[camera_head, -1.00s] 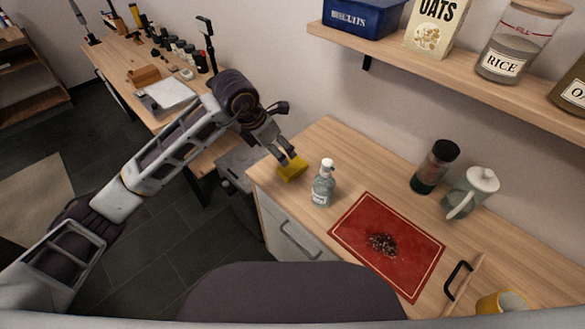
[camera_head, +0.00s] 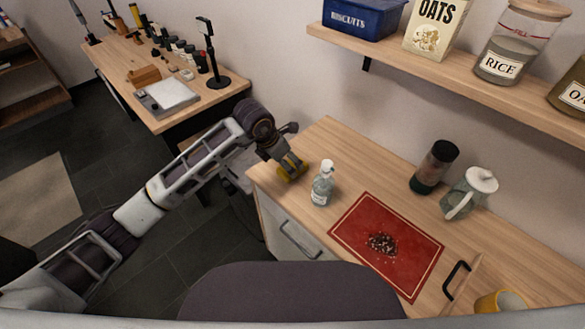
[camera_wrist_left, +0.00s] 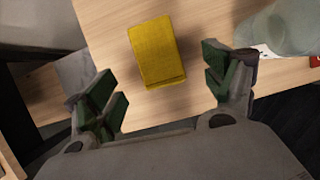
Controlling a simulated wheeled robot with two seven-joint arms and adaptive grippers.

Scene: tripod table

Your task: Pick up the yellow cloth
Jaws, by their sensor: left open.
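The yellow cloth (camera_wrist_left: 157,52) is a folded rectangle lying flat on the wooden counter in the left wrist view. In the head view the yellow cloth (camera_head: 284,174) sits near the counter's left corner, largely hidden by my left gripper (camera_head: 291,170). In the left wrist view my left gripper (camera_wrist_left: 165,92) is open, its green-padded fingers wide apart. The cloth lies ahead of and between the fingertips, with no visible contact. My right gripper is not in view.
A soap bottle (camera_head: 322,184) stands just right of the cloth; it also shows in the left wrist view (camera_wrist_left: 281,28). A red cutting board (camera_head: 345,234) with dark crumbs lies farther right. A dark-lidded jar (camera_head: 434,167) and a teapot (camera_head: 470,193) stand behind it.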

